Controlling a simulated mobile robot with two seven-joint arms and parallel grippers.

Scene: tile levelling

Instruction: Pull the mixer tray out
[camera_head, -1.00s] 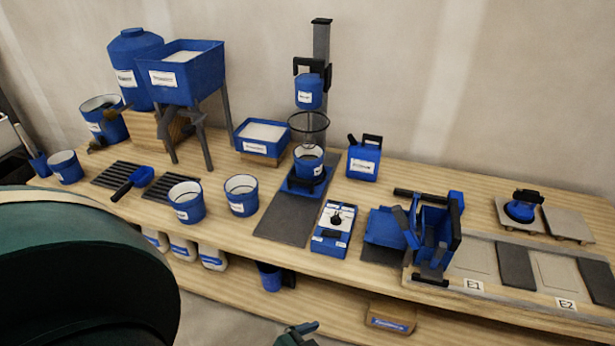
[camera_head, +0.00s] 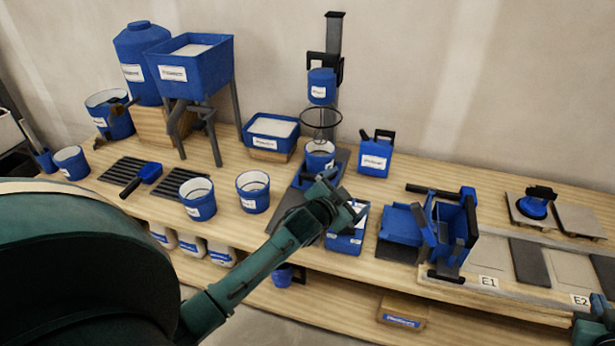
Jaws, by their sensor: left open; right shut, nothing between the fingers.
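The mixer (camera_head: 334,40) is a dark upright post with a blue head (camera_head: 321,86) and a wire ring above a blue bucket (camera_head: 319,156). The bucket sits on a low blue tray (camera_head: 301,181) at the post's foot, on a dark board. My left gripper (camera_head: 343,203) is open and empty, in front of the tray and hiding much of the board and part of the tray. I cannot tell whether it touches the tray. My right gripper (camera_head: 596,330) shows only partly at the lower right edge, shut and empty.
Two blue buckets (camera_head: 197,199) (camera_head: 253,191) stand to the left. A blue jug (camera_head: 376,156) is right of the mixer. A blue tool (camera_head: 446,234) and tiles lie further right.

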